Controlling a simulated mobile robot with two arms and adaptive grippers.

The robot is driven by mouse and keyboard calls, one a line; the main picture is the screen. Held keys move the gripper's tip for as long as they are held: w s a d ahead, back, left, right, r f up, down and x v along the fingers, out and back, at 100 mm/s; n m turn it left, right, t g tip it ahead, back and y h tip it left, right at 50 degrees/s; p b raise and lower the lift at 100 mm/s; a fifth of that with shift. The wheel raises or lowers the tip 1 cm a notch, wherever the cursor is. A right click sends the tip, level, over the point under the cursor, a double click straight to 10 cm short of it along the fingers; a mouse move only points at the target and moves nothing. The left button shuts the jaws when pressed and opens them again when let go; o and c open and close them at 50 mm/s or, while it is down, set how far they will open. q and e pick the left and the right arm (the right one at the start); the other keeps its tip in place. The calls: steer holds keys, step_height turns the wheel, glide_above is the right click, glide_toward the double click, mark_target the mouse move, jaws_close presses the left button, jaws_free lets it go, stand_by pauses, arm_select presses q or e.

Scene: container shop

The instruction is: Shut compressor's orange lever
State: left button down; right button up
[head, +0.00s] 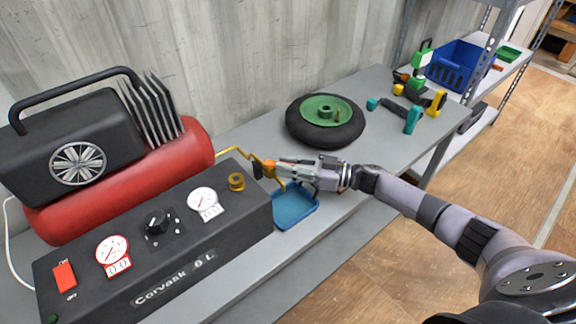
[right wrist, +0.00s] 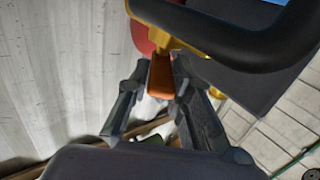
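The compressor (head: 150,240) stands at the left of the workbench, with a red tank, a black motor and a dark control box. Its small orange lever (head: 268,169) sits by the yellow pipe at the tank's right end. My right gripper (head: 272,170) reaches in from the right to this lever. In the right wrist view, the orange lever (right wrist: 161,77) lies between the fingertips, which look closed against its two sides. The gripper partly hides the lever in the head view. My left gripper is not in view.
A blue tray (head: 296,208) lies just below my right gripper, beside the control box. A wheel with a green hub (head: 325,120) lies behind it. Tools (head: 408,112) lie farther right. A shelf holds a blue crate (head: 455,66). A wall stands behind the bench.

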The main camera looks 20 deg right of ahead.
steer(key=o, duration=0.4)
steer(key=shift+o, duration=0.2)
steer(key=shift+d, duration=0.1)
steer(key=v, duration=1.2)
